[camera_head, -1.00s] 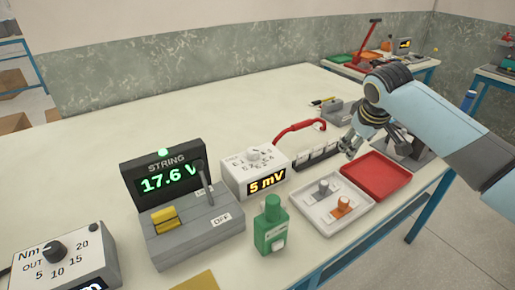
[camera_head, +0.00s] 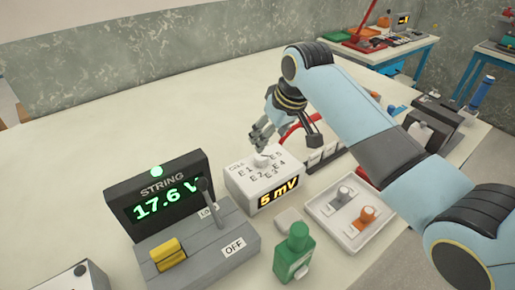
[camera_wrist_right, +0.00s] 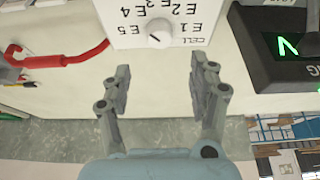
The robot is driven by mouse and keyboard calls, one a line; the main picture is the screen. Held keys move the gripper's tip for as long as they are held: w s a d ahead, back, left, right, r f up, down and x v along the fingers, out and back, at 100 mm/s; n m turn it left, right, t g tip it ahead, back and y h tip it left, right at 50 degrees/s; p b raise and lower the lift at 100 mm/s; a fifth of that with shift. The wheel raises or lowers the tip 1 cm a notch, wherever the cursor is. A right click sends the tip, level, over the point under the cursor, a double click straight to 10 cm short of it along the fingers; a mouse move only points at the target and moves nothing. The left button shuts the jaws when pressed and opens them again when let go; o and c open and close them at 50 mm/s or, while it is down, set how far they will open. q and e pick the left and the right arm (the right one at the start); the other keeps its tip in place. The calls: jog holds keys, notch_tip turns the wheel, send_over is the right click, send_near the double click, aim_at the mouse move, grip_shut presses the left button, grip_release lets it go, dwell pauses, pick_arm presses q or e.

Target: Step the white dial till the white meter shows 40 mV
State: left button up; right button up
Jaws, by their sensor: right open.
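The white meter (camera_head: 252,206) is a white box with a slanted top, and its display (camera_head: 279,193) reads 5 mV in yellow. The white dial (camera_head: 261,161) sits on its top among labels E1 to E5. It also shows in the right wrist view as a round knob (camera_wrist_right: 159,34) with a dark pointer mark; I cannot tell which label it points to. My right gripper (camera_head: 261,141) is just above and behind the dial. In the right wrist view its fingers (camera_wrist_right: 160,80) are apart and empty, with the dial beyond their tips. My left gripper is not in view.
Left of the meter stands a STRING unit (camera_head: 158,196) showing 17.6 V, with a raised lever. A green bottle (camera_head: 293,254) is in front. A white tray (camera_head: 329,227) with grey and orange parts is on the right.

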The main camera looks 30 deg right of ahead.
aim_at(261, 156)
jog(key=x, duration=0.5)
jog(key=shift+s+f, duration=0.1)
jog(key=shift+s, duration=0.1)
jog(key=shift+b+x, duration=0.3)
jog(key=shift+x, duration=1.9)
jog(key=shift+w, duration=0.1)
jog(key=shift+c, duration=1.4)
jog(key=c, duration=0.9)
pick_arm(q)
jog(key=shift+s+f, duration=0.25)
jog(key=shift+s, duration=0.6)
pick_arm(e)
jog(key=shift+o, duration=0.2)
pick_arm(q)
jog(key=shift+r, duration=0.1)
